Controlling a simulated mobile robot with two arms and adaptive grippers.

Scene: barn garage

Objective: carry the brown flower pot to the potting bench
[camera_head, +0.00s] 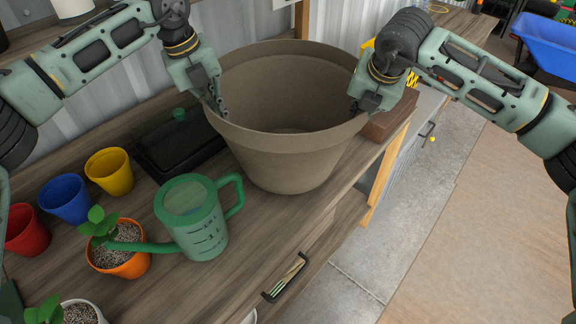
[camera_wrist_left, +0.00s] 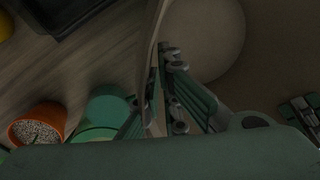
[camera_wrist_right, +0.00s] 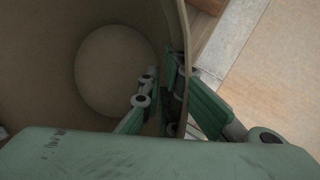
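The large brown flower pot (camera_head: 285,155) is upright and empty, at the right end of a wooden bench top (camera_head: 290,225). Its base appears to be on or just above the wood; I cannot tell which. My left gripper (camera_head: 218,98) is shut on the left side of the rim; the left wrist view shows the pot wall between its fingers (camera_wrist_left: 158,85). My right gripper (camera_head: 366,103) is shut on the right side of the rim, with the wall between its fingers (camera_wrist_right: 165,88) in the right wrist view. The inside floor is partly visible.
A green watering can (camera_head: 195,222) stands close left of the pot. Nearby are an orange pot with a seedling (camera_head: 120,262), yellow (camera_head: 110,172), blue (camera_head: 66,198) and red (camera_head: 25,230) pots, and a black tray (camera_head: 175,145). Open floor (camera_head: 480,230) lies to the right.

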